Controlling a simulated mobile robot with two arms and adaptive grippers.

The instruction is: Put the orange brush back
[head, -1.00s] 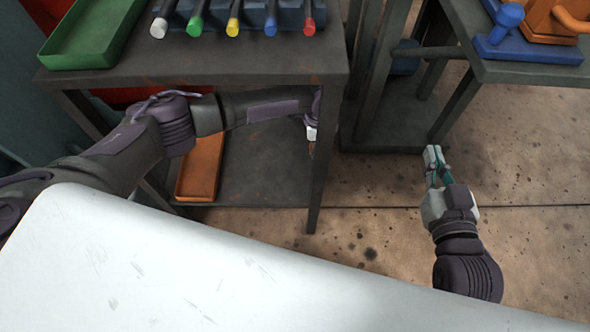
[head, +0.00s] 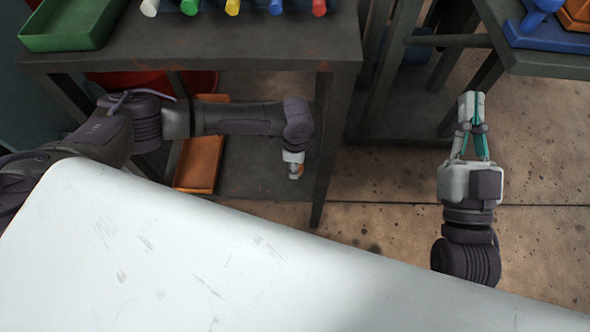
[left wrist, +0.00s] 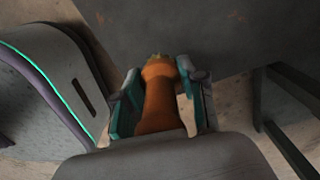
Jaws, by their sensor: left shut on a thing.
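The orange brush (left wrist: 158,100) is between the fingers of my left gripper (left wrist: 158,88) in the left wrist view, with its thick orange body upright in the picture. My left gripper (head: 294,170) is shut on it. An orange tray (head: 198,160) lies on the lower shelf, left of my left gripper and partly behind my arm. My right gripper (head: 472,100) is shut and empty over the floor at right.
The dark table (head: 240,55) holds a green tray (head: 40,40) and a row of coloured handles along the top edge. Its front leg (head: 322,150) stands just right of my left gripper. A white surface (head: 200,260) fills the foreground. A second table stands upper right.

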